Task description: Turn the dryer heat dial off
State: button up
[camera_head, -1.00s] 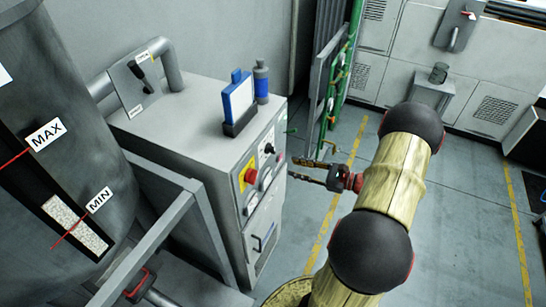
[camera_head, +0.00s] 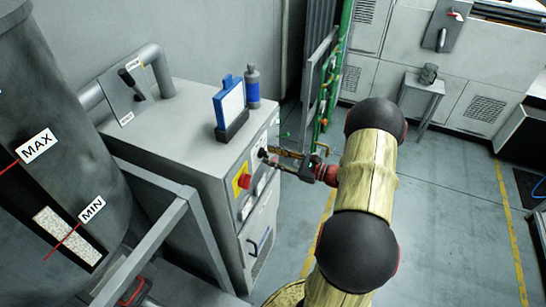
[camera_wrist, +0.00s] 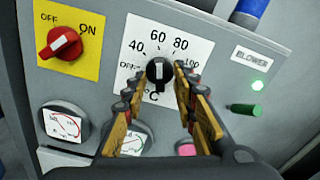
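The dryer heat dial (camera_wrist: 159,74) is a black knob with a white mark on a white scale plate (camera_wrist: 200,50) reading OFF, 40, 60, 80, 100 and °C. Its mark points roughly up, near 60. In the head view it is a small dark spot (camera_head: 263,153) on the front panel of the grey dryer cabinet (camera_head: 170,125). My gripper (camera_wrist: 157,80) is open, with one finger at each side of the dial's lower part in the wrist view. I cannot tell whether a finger touches it. The gripper (camera_head: 273,157) also shows close to the panel in the head view.
A red switch (camera_wrist: 61,43) on a yellow OFF/ON plate is left of the dial. A gauge (camera_wrist: 64,124) is below left. A lit green lamp (camera_wrist: 259,86) and green button (camera_wrist: 245,109) are to the right. A blue-framed board (camera_head: 230,105) and bottle (camera_head: 253,87) stand on the cabinet.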

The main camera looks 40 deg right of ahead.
jog(key=shift+c, duration=0.4)
grip_shut()
jog(key=shift+f+n+b, duration=0.1)
jog(key=shift+n+b, duration=0.2)
jog(key=n+b, duration=0.2)
jog(key=b, duration=0.1)
jog(key=shift+f, duration=0.15)
jog(key=n+b, duration=0.5)
jog(key=b, duration=0.2)
jog(key=shift+n, duration=0.4)
jog(key=n+b, duration=0.5)
jog(key=b, duration=0.3)
jog(key=shift+f, duration=0.1)
jog(key=n+b, duration=0.2)
jog(key=b, duration=0.1)
jog(key=shift+b, duration=0.3)
jog(key=shift+r+n, duration=0.25)
jog(key=shift+n, duration=0.15)
